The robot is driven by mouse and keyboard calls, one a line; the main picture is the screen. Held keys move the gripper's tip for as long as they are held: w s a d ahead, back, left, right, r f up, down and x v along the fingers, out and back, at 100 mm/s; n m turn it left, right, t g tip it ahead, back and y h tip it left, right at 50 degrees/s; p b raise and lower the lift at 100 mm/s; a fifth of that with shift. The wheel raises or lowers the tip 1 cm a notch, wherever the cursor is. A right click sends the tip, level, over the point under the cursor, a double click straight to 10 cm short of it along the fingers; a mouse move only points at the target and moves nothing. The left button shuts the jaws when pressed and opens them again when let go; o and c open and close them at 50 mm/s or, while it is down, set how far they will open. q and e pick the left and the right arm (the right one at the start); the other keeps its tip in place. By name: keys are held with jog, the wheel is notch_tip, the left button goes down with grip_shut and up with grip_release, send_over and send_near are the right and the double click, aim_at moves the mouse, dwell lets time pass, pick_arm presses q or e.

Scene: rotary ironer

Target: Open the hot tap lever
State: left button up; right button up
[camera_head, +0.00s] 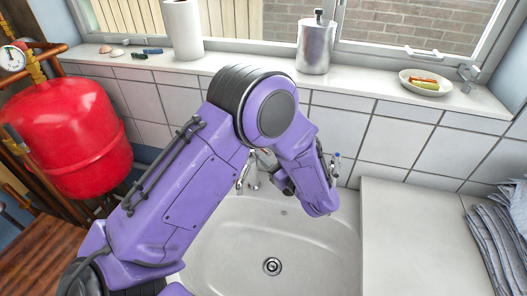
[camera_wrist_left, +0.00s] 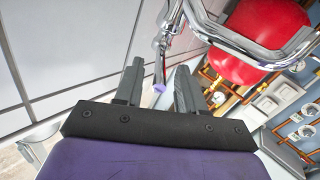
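The chrome tap (camera_head: 252,168) stands at the back of the sink, partly hidden behind my left arm in the head view. In the left wrist view its curved chrome pipe (camera_wrist_left: 245,45) fills the upper right. A slim chrome lever (camera_wrist_left: 166,45) with a bluish-purple end lies between and just beyond my left fingers. I cannot tell if this is the hot lever. My left gripper (camera_wrist_left: 155,92) is open and empty, its fingers spread to either side of the lever end; contact is not clear. A small blue-tipped part (camera_head: 337,156) shows right of my forearm. My right gripper is out of view.
The white sink (camera_head: 325,245) lies below my arm, its drain (camera_head: 272,266) clear. A red tank (camera_head: 65,135) stands at the left. The windowsill holds a paper roll (camera_head: 183,30), a metal canister (camera_head: 314,45) and a plate (camera_head: 425,82). Folded cloths (camera_head: 500,235) lie at the right.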

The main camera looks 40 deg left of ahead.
pick_arm(q)
jog(key=b+v, duration=0.1)
jog(key=v, duration=0.4)
jog(key=shift+d+r, duration=0.1)
